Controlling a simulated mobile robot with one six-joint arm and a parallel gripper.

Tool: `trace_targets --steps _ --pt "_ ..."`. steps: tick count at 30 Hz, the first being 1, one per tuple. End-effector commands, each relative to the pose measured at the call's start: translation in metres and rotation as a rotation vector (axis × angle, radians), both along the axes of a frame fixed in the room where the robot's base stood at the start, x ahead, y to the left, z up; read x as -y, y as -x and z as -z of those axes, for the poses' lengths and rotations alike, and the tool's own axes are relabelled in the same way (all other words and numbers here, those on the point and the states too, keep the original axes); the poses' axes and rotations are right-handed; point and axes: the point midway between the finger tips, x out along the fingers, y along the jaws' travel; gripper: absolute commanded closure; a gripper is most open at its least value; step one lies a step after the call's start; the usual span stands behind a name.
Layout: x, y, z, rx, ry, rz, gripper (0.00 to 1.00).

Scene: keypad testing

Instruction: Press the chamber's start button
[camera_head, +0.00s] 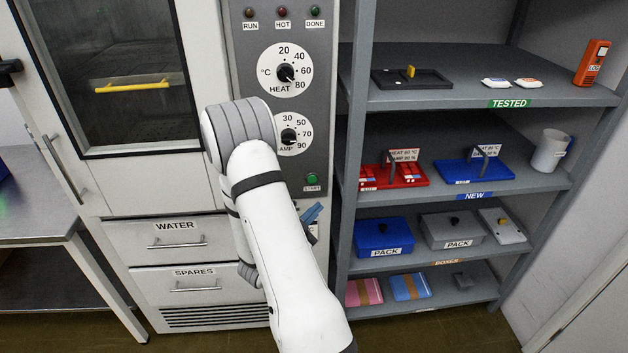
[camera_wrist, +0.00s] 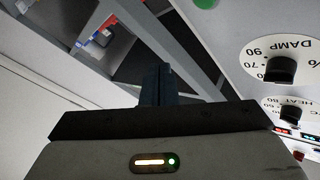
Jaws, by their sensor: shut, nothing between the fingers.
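The chamber (camera_head: 160,190) stands at the left with a grey control panel on its right side. The green start button (camera_head: 312,180) sits low on that panel above a START label. In the wrist view the green button (camera_wrist: 205,3) shows at the top edge, partly cut off. My gripper (camera_head: 313,213) is shut and empty, just below the button in the head view and apart from it in the wrist view. Its closed dark fingers (camera_wrist: 157,75) stand up in the middle of the wrist view. The exact gap to the panel is hard to tell.
The HEAT dial (camera_head: 285,72) points near 80. The DAMP dial (camera_head: 288,136) is partly behind my arm. RUN, HOT and DONE lamps (camera_head: 282,12) look dim. A grey shelf rack (camera_head: 450,200) with trays and boxes stands close on the right. A steel table (camera_head: 40,235) is at left.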

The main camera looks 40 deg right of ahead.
Motion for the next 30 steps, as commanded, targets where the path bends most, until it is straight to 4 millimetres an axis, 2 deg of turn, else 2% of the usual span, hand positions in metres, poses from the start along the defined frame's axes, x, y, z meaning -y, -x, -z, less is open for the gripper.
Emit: trace_targets --steps 5,18,24,30 --pt "0.008 -0.013 -0.002 0.001 -0.001 0.001 1.0" --pt "0.038 -0.062 0.002 0.002 0.0 0.0 1.0" --pt "0.044 -0.072 0.001 -0.001 -0.002 -0.001 1.0" --pt "0.045 -0.074 0.0 -0.001 -0.001 -0.002 1.0"
